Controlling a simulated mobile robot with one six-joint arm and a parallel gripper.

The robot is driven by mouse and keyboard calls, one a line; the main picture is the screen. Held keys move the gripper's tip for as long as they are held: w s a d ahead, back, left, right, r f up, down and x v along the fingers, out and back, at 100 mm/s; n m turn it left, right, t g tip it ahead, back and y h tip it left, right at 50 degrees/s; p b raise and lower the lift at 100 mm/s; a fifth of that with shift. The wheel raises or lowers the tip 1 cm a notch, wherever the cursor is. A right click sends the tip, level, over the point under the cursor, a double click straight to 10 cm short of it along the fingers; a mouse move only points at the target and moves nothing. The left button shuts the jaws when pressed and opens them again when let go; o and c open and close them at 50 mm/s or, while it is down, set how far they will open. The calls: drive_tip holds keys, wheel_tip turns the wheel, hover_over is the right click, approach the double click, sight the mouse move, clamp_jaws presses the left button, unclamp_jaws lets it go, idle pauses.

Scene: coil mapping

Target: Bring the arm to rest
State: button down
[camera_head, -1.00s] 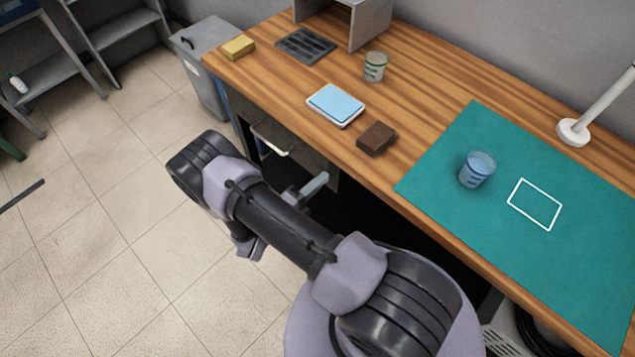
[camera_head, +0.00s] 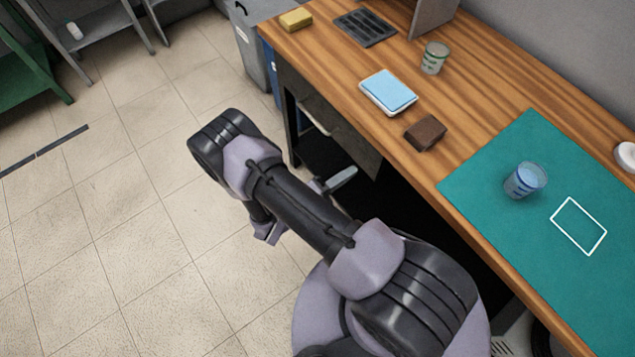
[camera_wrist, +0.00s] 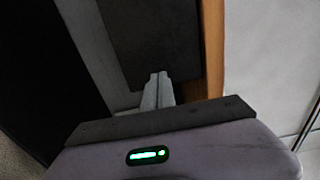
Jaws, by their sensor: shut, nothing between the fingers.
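My arm (camera_head: 300,210) is folded low in front of the wooden bench in the head view, with its forearm hiding most of the wrist. My gripper (camera_head: 350,172) shows only in part past the forearm, below the bench top and near the drawer front. In the wrist view my gripper (camera_wrist: 158,77) has its two grey fingers together, with nothing between them. Beyond the fingertips is a dark panel (camera_wrist: 150,40) beside a wooden edge. I cannot tell whether the fingers touch it.
The bench (camera_head: 480,100) carries a blue-topped box (camera_head: 388,92), a brown block (camera_head: 425,133), a glass beaker (camera_head: 434,58), a yellow sponge (camera_head: 296,20) and a green mat (camera_head: 480,200) with a blue beaker (camera_head: 525,181). Tiled floor (camera_head: 120,250) at left is clear.

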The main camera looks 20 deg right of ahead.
drive_tip(key=p+v, duration=0.1)
drive_tip(key=v, duration=0.8)
drive_tip(key=s+a+r+n+y, duration=0.1)
drive_tip(key=s+r+n+y, duration=0.2)
drive_tip(key=r+n+y, duration=0.3)
drive_tip(key=s+a+r+n+y, duration=0.1)
drive_tip(key=s+r+n+y, duration=0.2)
drive_tip(key=r+n, duration=0.9)
drive_tip(key=s+a+r+n+y, duration=0.1)
drive_tip(key=s+r+n+y, duration=0.2)
drive_tip(key=r+n+y, duration=0.7)
wheel_tip(320, 180, up, 10)
drive_tip(key=shift+s+a+f+t, duration=0.2)
drive_tip(key=shift+s+a+t, duration=0.05)
drive_tip(key=shift+t, duration=0.05)
